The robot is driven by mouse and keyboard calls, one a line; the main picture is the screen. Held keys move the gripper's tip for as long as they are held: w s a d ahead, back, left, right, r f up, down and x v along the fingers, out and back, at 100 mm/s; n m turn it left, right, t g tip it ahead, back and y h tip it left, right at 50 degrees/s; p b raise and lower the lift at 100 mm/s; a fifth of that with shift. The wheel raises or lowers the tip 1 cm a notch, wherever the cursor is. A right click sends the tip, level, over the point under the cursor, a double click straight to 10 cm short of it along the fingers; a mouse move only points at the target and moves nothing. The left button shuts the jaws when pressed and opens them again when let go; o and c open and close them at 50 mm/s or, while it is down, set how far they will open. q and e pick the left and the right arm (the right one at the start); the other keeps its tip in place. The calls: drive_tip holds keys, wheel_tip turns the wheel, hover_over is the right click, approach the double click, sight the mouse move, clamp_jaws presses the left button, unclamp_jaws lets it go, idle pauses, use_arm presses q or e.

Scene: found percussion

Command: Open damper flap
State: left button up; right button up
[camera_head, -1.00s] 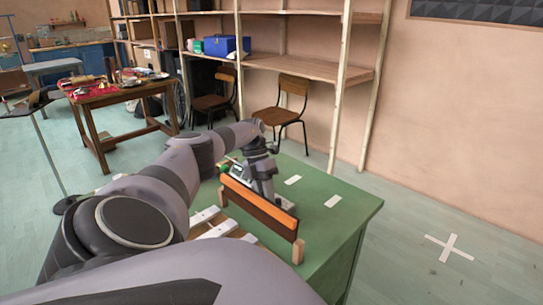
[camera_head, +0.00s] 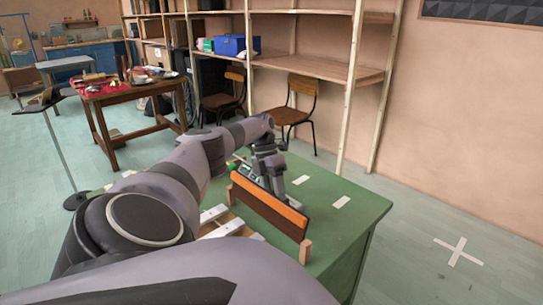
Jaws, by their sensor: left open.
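The damper flap (camera_head: 268,210) is a long board with an orange upper edge, a dark band and a brown face. It stands on edge between short wooden posts on the green table (camera_head: 335,225). My left arm reaches in from the left, and my left gripper (camera_head: 277,180) points down just behind the flap's upper edge. The gripper is open; its fingertips are partly hidden by the flap, and I cannot tell whether they touch it. Pale slatted bars (camera_head: 222,222) lie in front of the flap, partly behind my arm. My right gripper is not in view.
Two white tape marks (camera_head: 341,202) lie on the bare right part of the green table. Shelving (camera_head: 315,68) and chairs (camera_head: 292,112) stand behind it. A cluttered wooden table (camera_head: 125,92) is at the back left. The floor at right is clear around a white cross (camera_head: 458,251).

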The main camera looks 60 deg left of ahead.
use_arm(q)
drive_tip(key=b+v, duration=0.1)
drive_tip(key=v, duration=0.5)
drive_tip(key=shift+b, duration=0.35)
drive_tip(key=shift+r, duration=0.1)
idle(0.4)
